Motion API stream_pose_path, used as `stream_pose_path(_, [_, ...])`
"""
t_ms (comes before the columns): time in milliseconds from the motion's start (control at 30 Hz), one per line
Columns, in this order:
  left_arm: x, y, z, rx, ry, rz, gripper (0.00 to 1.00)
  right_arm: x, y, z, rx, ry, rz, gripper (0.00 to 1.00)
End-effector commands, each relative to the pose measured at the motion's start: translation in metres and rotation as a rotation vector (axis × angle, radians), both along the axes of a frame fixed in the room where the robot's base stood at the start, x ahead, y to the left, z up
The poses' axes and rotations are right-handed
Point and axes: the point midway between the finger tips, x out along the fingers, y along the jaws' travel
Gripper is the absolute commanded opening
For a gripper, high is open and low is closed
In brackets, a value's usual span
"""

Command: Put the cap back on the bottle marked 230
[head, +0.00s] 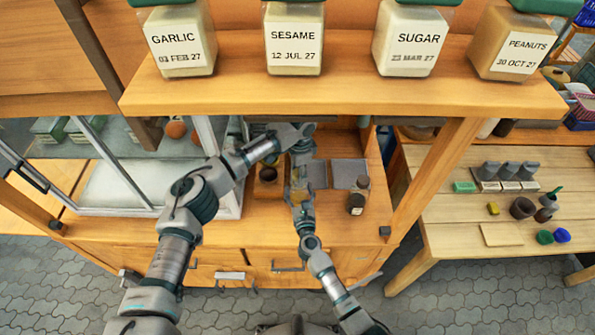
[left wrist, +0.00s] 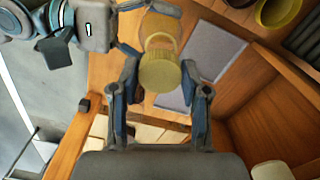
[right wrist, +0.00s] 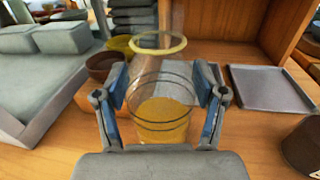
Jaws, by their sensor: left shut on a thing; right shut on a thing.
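My right gripper (right wrist: 162,95) is shut on a clear bottle (right wrist: 163,85) with yellow contents low inside and dark rings around its wall. A yellow ring shows at the bottle's upper part. I see no 230 mark. My left gripper (left wrist: 160,75) is shut on a round yellow piece, which looks like the cap (left wrist: 160,73). More yellow shows just beyond it in the left wrist view; I cannot tell whether cap and bottle touch. In the head view the left gripper (head: 299,148) is above the right gripper (head: 300,190), and my arms hide much of both held things.
A shelf with labelled jars (head: 294,45) overhangs the bench. A dark-labelled bottle (head: 357,195) stands on the right of the bench near grey mats (head: 350,173). A brown bowl (right wrist: 104,66) stands left of the held bottle. A glass case (head: 125,180) is at the left.

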Motion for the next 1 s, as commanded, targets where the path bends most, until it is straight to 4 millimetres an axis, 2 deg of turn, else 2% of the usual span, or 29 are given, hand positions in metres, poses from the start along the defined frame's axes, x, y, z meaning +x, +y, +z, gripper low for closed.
stream_pose_path(100, [0.001,0.002,-0.007,-0.001,-0.001,0.001,0.34,0.000,0.001,0.000,-0.002,0.001,0.000,0.07])
stream_pose_path(567, [0.001,0.002,-0.008,-0.001,-0.001,0.001,0.34,0.000,0.001,-0.001,0.000,0.002,0.000,0.07])
stream_pose_path(1000, [0.000,0.002,-0.025,-0.002,-0.001,0.005,0.34,0.000,0.001,-0.001,-0.002,0.002,-0.001,0.07])
